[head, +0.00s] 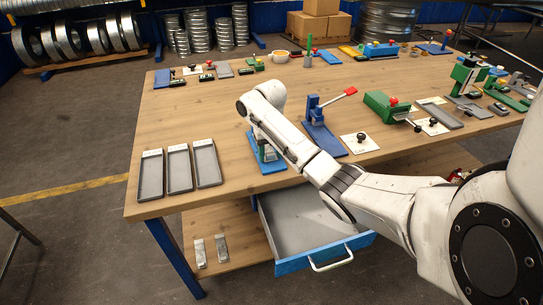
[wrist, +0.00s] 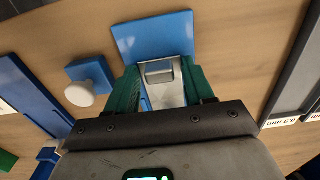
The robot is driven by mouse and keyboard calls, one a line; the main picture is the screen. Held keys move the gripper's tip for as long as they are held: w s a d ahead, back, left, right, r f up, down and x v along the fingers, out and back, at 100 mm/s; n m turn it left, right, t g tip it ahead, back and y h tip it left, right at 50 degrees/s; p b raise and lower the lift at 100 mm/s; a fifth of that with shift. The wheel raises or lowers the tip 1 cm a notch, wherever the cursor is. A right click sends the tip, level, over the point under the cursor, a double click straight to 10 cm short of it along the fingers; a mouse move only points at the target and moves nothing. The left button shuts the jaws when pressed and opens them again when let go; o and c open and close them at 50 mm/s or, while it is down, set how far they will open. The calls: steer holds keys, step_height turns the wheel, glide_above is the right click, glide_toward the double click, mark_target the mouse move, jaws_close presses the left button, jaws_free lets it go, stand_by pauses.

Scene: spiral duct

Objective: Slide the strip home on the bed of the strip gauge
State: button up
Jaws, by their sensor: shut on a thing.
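In the wrist view my gripper (wrist: 160,75) has its green fingers closed on the sides of a shiny metal strip (wrist: 168,93). The strip lies between the fingers and overlaps the near edge of a flat blue plate (wrist: 150,32), which looks like the strip gauge's bed. I cannot tell whether the strip touches the plate or how far along it sits. In the head view my gripper (head: 268,150) points down over the blue gauge base (head: 270,167) at the table's front edge. My wrist hides most of the gauge and the strip there.
Three grey trays (head: 179,168) stand left of the gauge. A blue lever press (head: 325,139) with a red handle stands right of it. A blue block with a white knob (wrist: 80,95) is close to my gripper. A drawer (head: 305,230) hangs open below. Bare wood lies behind the trays.

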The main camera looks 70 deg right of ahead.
steer(key=shift+w+d, duration=0.15)
steer(key=shift+d, duration=0.05)
stand_by(0.6)
steer(key=o, duration=1.1)
steer(key=shift+o, duration=0.6)
steer(key=shift+o, duration=1.3)
step_height(320, 180, up, 7)
steer(key=p, duration=0.7)
